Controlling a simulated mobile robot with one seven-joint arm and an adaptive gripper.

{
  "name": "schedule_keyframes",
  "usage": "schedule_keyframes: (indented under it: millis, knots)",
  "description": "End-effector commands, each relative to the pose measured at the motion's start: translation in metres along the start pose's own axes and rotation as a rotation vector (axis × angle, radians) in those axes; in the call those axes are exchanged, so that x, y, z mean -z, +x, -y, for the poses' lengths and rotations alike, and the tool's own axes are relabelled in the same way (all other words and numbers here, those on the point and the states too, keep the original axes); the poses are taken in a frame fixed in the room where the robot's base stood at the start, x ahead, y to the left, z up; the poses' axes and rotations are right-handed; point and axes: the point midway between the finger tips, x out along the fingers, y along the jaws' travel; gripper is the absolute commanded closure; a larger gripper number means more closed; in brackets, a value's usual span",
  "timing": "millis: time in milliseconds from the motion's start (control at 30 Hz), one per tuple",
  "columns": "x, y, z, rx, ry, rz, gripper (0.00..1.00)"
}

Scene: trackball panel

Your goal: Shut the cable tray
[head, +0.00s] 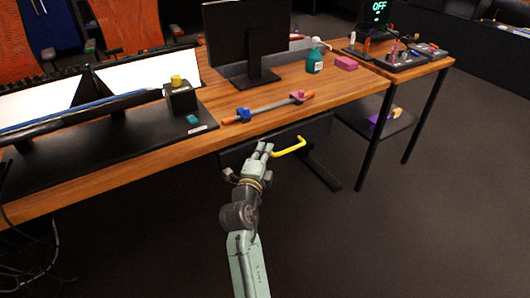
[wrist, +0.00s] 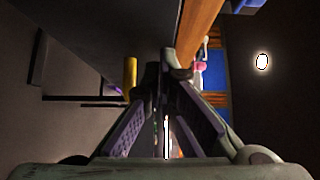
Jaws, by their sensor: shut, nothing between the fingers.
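The cable tray (head: 315,130) is a dark unit under the front edge of the desk. A yellow bar handle (head: 290,149) sticks out from its front. The handle also shows in the wrist view (wrist: 130,75), left of the fingertips. My gripper (head: 266,150) is shut and empty, close to the tray's dark front and just left of the handle. In the wrist view my gripper (wrist: 165,75) has its fingertips together. The dark tray surface (wrist: 110,30) fills the upper left there. My gripper hides part of the tray front, and I cannot tell exactly how far the tray stands out.
The wooden desk (head: 345,95) lies above the tray, carrying a monitor (head: 245,35), a bar with pink and blue ends (head: 268,108), a teal bottle (head: 315,62) and a black box with a yellow knob (head: 180,98). Black table legs (head: 375,140) stand at right. The floor in front is clear.

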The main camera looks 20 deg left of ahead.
Motion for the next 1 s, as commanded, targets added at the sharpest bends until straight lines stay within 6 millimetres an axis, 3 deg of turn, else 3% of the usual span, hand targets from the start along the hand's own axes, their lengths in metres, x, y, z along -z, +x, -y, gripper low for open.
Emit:
schedule_keyframes:
  millis: [233, 667, 1000]
  knots:
    - [-0.016, 0.016, -0.004, 0.003, 0.000, 0.001, 1.00]
    - [-0.020, 0.018, 0.001, 0.002, 0.001, 0.005, 1.00]
    - [0.000, -0.002, 0.007, -0.003, -0.002, 0.003, 1.00]
